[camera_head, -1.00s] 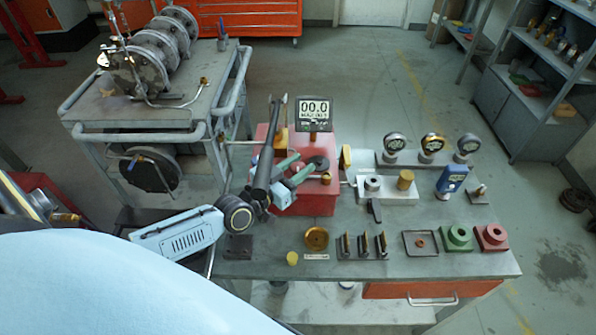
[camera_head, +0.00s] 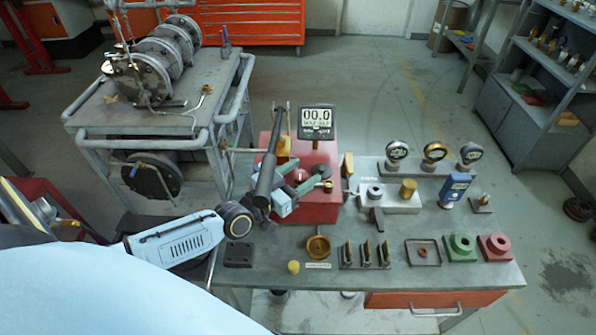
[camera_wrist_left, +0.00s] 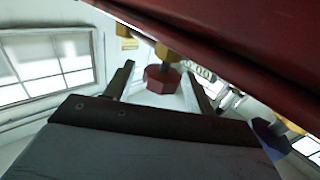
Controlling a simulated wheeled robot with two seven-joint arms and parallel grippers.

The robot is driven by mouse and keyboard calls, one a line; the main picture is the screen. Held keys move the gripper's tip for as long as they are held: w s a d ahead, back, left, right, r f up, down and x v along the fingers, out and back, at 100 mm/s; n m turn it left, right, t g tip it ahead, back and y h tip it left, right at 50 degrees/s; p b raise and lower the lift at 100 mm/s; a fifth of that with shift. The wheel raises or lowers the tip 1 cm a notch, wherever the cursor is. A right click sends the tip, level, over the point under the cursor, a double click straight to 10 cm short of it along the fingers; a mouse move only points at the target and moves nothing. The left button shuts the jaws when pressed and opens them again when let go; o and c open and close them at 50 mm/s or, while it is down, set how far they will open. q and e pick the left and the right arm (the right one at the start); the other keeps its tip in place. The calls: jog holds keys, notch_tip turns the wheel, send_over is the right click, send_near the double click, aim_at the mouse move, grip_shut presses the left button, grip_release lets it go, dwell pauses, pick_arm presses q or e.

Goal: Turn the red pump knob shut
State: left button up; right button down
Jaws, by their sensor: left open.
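The red pump box (camera_head: 322,209) stands at the table's back left, with a dark round knob (camera_head: 322,169) on top and a digital display (camera_head: 316,120) above. My left gripper (camera_head: 298,178) is open beside the box, its green-padded fingers pointing right. In the left wrist view the red knob (camera_wrist_left: 162,79) sits on a brass stem between my two spread fingers, near their tips. I cannot tell whether either finger touches it. In the head view the fingers mostly hide this knob. My right gripper is not in view.
A cart (camera_head: 150,110) with pipework stands at left.

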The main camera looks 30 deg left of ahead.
pick_arm(q)
jog(key=v, duration=1.3)
jog(key=shift+s+p, duration=0.2)
jog(key=shift+p, duration=0.1)
